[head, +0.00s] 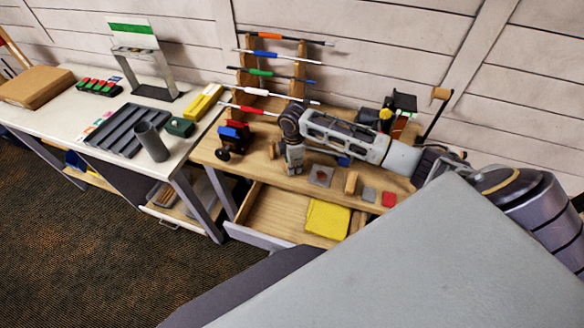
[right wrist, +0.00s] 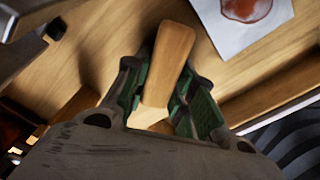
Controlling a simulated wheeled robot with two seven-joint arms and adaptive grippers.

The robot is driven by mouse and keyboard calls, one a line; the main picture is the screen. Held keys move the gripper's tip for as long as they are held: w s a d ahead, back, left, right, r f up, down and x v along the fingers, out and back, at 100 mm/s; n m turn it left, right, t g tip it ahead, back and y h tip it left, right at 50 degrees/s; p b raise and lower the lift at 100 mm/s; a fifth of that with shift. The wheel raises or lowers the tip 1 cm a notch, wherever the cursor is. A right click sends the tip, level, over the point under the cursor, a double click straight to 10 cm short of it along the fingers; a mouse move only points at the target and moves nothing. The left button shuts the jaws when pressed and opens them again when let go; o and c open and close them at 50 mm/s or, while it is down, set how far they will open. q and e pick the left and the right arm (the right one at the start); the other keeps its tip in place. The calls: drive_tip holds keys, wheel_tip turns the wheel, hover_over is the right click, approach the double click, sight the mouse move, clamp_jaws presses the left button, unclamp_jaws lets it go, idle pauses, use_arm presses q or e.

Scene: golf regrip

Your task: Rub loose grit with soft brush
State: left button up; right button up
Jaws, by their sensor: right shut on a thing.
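My right gripper (head: 294,168) points down over the wooden bench, left of a grey plate (head: 320,175) with a reddish-brown patch of grit. In the right wrist view, the gripper (right wrist: 160,100) has its green-padded fingers shut on a plain wooden handle (right wrist: 172,50), which looks like the brush's. Its bristles are hidden. The grit patch (right wrist: 246,6) on its pale plate shows at the top right there, apart from the handle. My left gripper is not in view.
A wooden block (head: 351,182), a grey pad (head: 369,194) and a red pad (head: 389,199) sit right of the plate. An open drawer (head: 265,210) with a yellow cloth (head: 327,219) is below. A rack of golf clubs (head: 302,62) stands behind.

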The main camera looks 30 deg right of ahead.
drive_tip(key=shift+w, duration=0.1)
idle(0.3)
drive_tip(key=shift+w+d+f, duration=0.15)
drive_tip(key=shift+w+d, duration=0.9)
drive_tip(key=shift+d, duration=0.3)
drive_tip(key=shift+w+d+r, duration=0.1)
drive_tip(key=shift+r, duration=3.1)
